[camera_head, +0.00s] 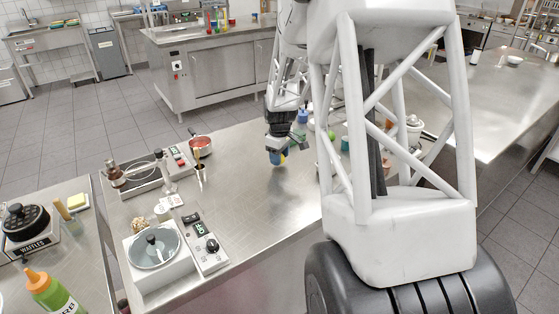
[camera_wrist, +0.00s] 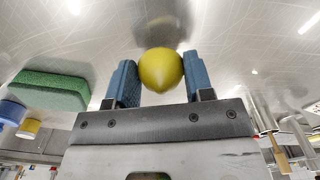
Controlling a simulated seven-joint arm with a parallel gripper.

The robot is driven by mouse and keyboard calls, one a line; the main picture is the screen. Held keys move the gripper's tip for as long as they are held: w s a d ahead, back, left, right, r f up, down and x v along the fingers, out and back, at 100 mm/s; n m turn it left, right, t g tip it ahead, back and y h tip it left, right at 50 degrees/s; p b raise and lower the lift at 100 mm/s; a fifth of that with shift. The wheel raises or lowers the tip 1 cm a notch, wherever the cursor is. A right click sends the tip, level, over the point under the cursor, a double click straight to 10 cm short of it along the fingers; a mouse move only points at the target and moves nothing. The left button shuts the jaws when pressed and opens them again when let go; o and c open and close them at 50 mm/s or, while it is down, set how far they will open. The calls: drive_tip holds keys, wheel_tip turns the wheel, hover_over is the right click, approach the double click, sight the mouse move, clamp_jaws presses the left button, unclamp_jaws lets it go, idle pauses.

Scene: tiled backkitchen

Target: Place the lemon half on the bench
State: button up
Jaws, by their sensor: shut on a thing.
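The lemon half (camera_wrist: 160,70) is yellow and rounded. In the wrist view it sits between the two blue fingers of my gripper (camera_wrist: 158,80), which is shut on it. I cannot tell whether the lemon half touches the bench top. The cut face of the lemon half is hidden.
A green sponge (camera_wrist: 52,91) lies close to the gripper in the wrist view. The bench middle is clear. My own white frame hides part of the right side.

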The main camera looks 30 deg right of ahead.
drive_tip(key=shift+f, duration=0.95)
drive_tip(key=shift+f, duration=0.2)
drive_tip(key=o, duration=0.9)
drive_tip(key=shift+r, duration=0.1)
wheel_tip(320, 180, up, 12)
drive_tip(key=shift+r, duration=0.1)
drive_tip(key=shift+a, duration=0.1)
